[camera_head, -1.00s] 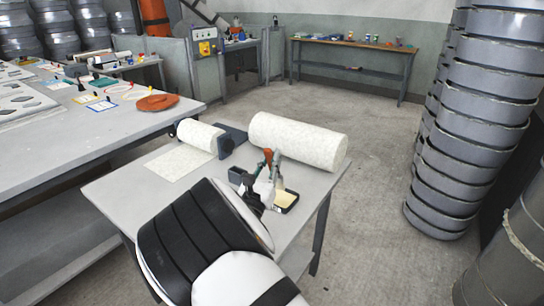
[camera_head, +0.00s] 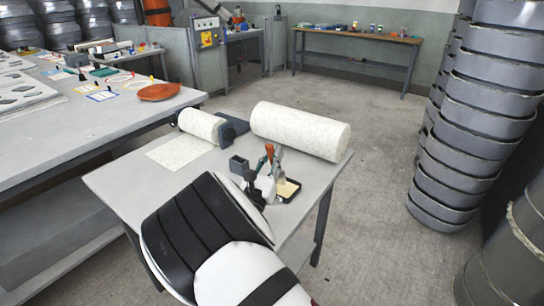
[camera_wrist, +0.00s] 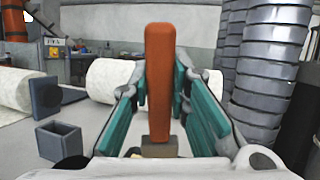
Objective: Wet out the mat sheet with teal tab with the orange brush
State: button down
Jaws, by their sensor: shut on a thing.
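My gripper (camera_head: 270,166) is shut on the orange handle of the brush (camera_wrist: 160,80). The handle stands upright between the teal finger pads in the wrist view, and its orange top also shows in the head view (camera_head: 269,151). The gripper is over the small grey table (camera_head: 130,185), beside a black-rimmed tray (camera_head: 290,190) with a pale yellow inside. On the long left table a teal block (camera_head: 103,72) lies near several colour-outlined pieces. I cannot make out which is the mat sheet with teal tab.
A small grey open box (camera_head: 238,166) stands left of my gripper. Behind are a large white roll (camera_head: 300,130) and a smaller roll (camera_head: 201,124) with a sheet (camera_head: 172,156) unrolled. Grey stacked moulds (camera_head: 470,120) stand right. The floor between is clear.

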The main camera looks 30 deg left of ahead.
jog(key=shift+f+b, duration=0.3)
jog(key=shift+f, duration=0.25)
dwell(0.9)
jog(key=shift+r+p, duration=1.8)
jog(key=shift+r, duration=1.75)
